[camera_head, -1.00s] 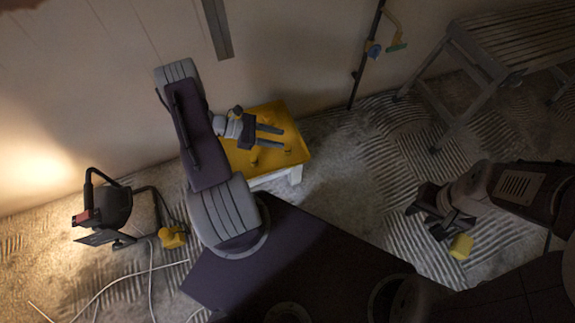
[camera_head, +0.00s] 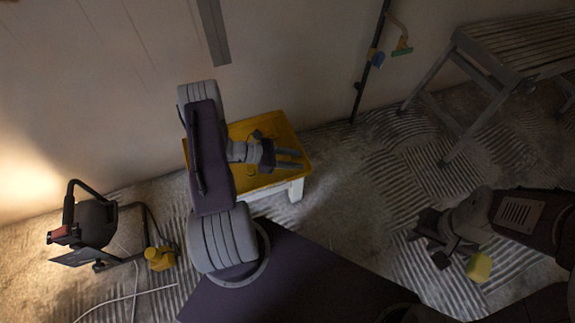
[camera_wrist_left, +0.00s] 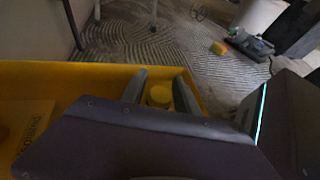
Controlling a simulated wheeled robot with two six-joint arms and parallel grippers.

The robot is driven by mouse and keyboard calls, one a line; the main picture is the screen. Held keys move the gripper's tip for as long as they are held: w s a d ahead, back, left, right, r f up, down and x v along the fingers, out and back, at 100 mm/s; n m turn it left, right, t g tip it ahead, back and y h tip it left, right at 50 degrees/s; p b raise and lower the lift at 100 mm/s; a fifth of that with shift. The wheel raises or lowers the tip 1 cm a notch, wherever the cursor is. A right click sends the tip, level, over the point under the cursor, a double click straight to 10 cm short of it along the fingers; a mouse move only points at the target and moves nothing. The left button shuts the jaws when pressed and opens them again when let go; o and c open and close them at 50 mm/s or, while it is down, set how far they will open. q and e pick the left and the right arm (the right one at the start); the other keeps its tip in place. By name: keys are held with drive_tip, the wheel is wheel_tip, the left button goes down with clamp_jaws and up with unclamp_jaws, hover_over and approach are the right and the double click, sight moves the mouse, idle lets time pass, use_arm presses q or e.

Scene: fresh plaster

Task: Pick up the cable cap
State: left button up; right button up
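A small yellow cap, which looks like the cable cap (camera_wrist_left: 160,95), shows between the two fingers of my left gripper (camera_wrist_left: 160,88) in the left wrist view. It is inside the yellow tray (camera_wrist_left: 60,70); its lower part is hidden by my gripper body. In the head view my left gripper (camera_head: 301,159) is open, low over the right part of the tray (camera_head: 280,125), and the cap cannot be made out there. Whether the fingers touch the cap I cannot tell. My right gripper (camera_head: 428,248) is at the right, with its fingers apart and empty.
The tray rests on a white stand (camera_head: 292,190). A yellow and green sponge (camera_head: 479,267) lies beside my right gripper. A work lamp (camera_head: 94,222) and a yellow object (camera_head: 159,258) are at the left on the floor. A slatted bench (camera_head: 515,50) stands back right.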

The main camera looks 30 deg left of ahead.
use_arm(q)
drive_tip(key=shift+w+d, duration=0.1)
drive_tip(key=shift+d, duration=0.05)
clamp_jaws()
drive_tip(key=shift+r+p, duration=0.35)
drive_tip(key=shift+p, duration=0.05)
wheel_tip(320, 180, up, 4)
drive_tip(key=p, duration=0.4)
drive_tip(key=shift+r, duration=0.25)
drive_tip(key=s+d+r+p, duration=0.5)
drive_tip(key=s+d+p, duration=0.1)
drive_tip(key=s+d, duration=0.2)
drive_tip(key=shift+d+r, duration=0.3)
drive_tip(key=shift+r, duration=0.1)
